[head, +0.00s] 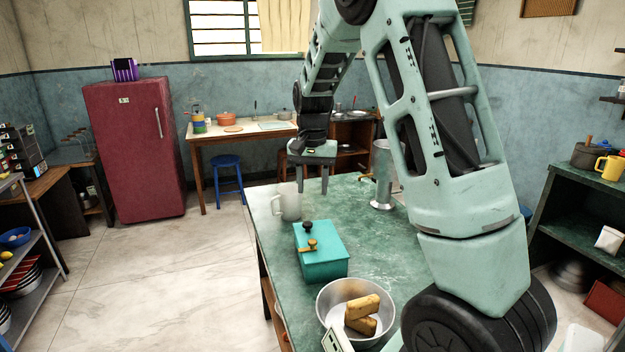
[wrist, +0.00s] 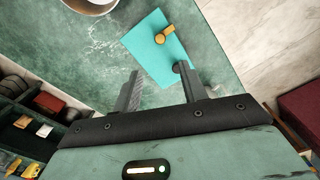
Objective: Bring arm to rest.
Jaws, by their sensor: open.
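My gripper (head: 313,192) points down above the green table (head: 376,238), its two fingers apart with nothing between them. It also shows open and empty in the wrist view (wrist: 160,74). My arm rises from the right and bends down to the gripper.
A whitish mug (head: 290,204) stands left of my gripper and a metal cylinder (head: 382,180) right of it. A metal bowl (head: 335,298) with brown blocks is at the near end. A dark green shelf (head: 580,190) stands right. The floor left of the table is clear.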

